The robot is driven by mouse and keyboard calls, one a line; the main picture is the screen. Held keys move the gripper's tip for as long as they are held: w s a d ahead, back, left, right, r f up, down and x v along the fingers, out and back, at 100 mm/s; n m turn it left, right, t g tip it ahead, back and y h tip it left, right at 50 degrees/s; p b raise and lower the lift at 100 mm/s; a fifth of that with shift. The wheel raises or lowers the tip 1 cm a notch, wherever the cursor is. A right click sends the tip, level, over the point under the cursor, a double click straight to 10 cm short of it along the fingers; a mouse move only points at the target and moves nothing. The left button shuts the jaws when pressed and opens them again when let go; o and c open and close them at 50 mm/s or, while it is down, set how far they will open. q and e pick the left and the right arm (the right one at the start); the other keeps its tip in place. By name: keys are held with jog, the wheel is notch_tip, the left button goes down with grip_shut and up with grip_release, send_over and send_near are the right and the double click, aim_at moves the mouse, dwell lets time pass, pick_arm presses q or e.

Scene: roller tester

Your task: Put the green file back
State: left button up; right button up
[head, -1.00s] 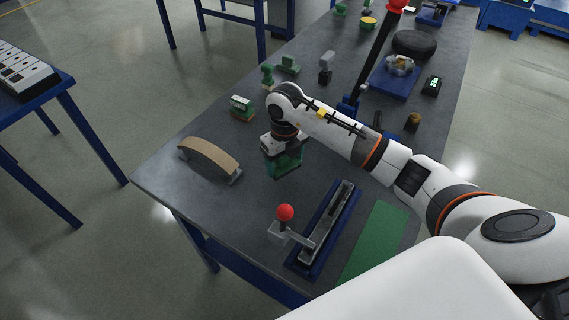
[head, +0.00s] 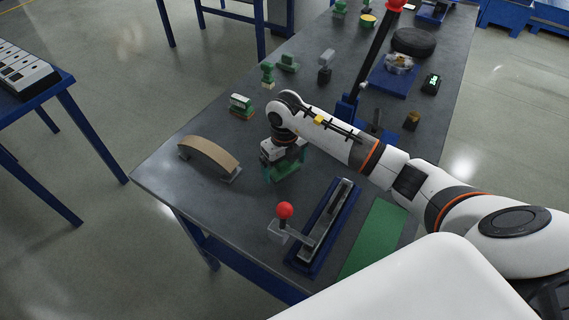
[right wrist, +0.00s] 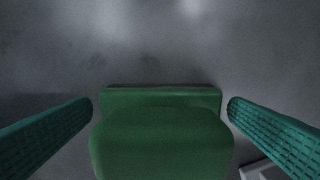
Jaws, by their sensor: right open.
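A green block-like piece with a rounded upper part, which I take for the green file (right wrist: 160,140), is low on the grey table under my right gripper. It also shows in the head view (head: 287,171), partly hidden by the gripper. My right gripper (right wrist: 161,104) is open, with one teal finger on each side of the piece and a gap to each. In the head view, my right gripper (head: 284,165) points down at the table between the brown arch and the red-knobbed lever fixture. My left gripper is out of view.
The brown arch (head: 209,154) stands to the left. The blue-based lever fixture (head: 322,225) and green mat (head: 374,240) are nearer. A green and white block (head: 241,104), other green pieces (head: 267,75) and a black disc (head: 414,42) stand farther back.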

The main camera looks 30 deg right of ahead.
jog(key=shift+r+b, duration=0.3)
jog(key=shift+r, duration=0.2)
notch_tip(320, 180, up, 10)
jog(key=shift+r+b, duration=0.2)
jog(key=shift+b, duration=0.9)
jog(key=shift+r, duration=0.35)
jog(key=shift+c, duration=0.2)
